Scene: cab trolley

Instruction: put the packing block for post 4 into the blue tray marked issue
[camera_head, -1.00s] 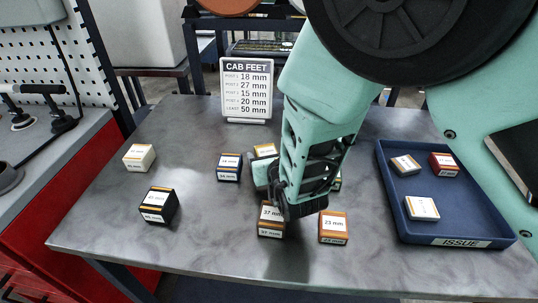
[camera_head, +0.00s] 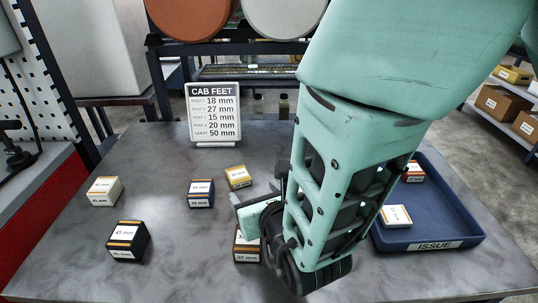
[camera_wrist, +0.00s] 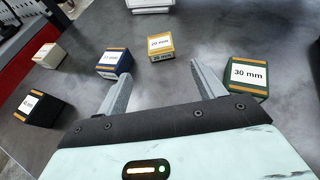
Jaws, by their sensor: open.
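The CAB FEET card (camera_head: 213,115) reads 20 mm on what looks like the post 4 line and 50 mm for least. A green block marked 30 mm (camera_wrist: 247,78) is right of my gripper in the wrist view; my arm hides it in the head view. My gripper (camera_wrist: 160,75) is open and empty, pointing toward a yellow block (camera_wrist: 161,47) beyond its fingertips; that block's number is unclear. In the head view my gripper (camera_head: 258,190) is low over the table, just right of the yellow block. The blue ISSUE tray (camera_head: 455,222) is at the right.
A blue block (camera_head: 201,194), a cream block (camera_head: 104,191) and a black 45 mm block (camera_head: 128,241) stand to the left. An orange-brown block (camera_head: 247,246) is close below my gripper. The tray holds a white-topped block (camera_head: 396,215) and a red block (camera_head: 413,172); my arm covers part of it.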

